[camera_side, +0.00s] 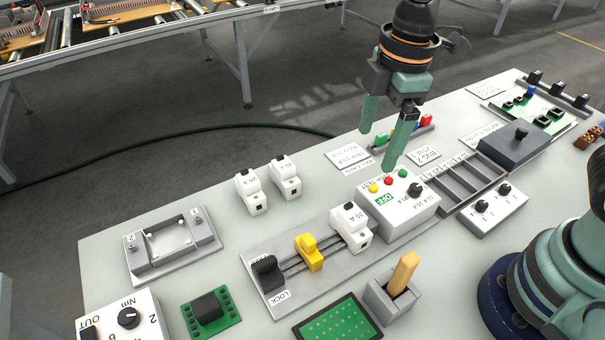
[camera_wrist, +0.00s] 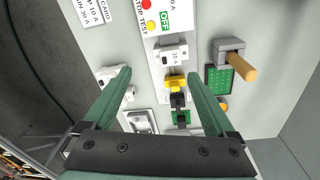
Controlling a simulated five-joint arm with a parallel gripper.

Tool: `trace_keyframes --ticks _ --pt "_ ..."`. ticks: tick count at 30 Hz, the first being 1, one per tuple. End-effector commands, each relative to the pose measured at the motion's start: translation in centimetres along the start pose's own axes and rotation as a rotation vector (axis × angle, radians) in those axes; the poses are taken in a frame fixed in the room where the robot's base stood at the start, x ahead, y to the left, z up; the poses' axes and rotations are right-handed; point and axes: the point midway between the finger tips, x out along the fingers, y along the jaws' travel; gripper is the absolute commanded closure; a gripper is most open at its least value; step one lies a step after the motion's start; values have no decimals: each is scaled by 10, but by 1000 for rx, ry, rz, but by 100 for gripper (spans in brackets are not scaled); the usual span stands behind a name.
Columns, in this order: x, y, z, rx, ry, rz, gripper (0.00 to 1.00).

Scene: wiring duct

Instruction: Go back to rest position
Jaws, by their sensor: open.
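My gripper (camera_side: 378,135) hangs above the bench at the back, over the area by the control box, with its two green fingers spread apart and nothing between them. In the wrist view its fingers (camera_wrist: 160,88) are also wide apart. Below is a grey rail plate (camera_side: 255,250) bearing a white breaker (camera_side: 351,228), a yellow clip (camera_side: 308,252) and a black end piece (camera_side: 267,274). The yellow clip also shows in the wrist view (camera_wrist: 175,83). The fingers appear to touch nothing.
A white box with coloured buttons (camera_side: 404,208) stands close below my gripper. Two loose white breakers (camera_side: 249,192) stand left. A grey holder with a wooden-handled tool (camera_side: 404,273) and a green board (camera_side: 338,320) are in front. A divided tray (camera_side: 468,187) lies right.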

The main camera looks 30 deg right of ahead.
Motion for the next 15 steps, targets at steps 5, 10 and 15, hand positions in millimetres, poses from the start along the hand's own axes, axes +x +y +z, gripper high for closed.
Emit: trace_keyframes --ticks 5,10,15 --pt "-29 23 57 507 111 132 10" --pt "-46 32 103 936 225 231 10" --pt "-54 34 130 1195 307 288 10"
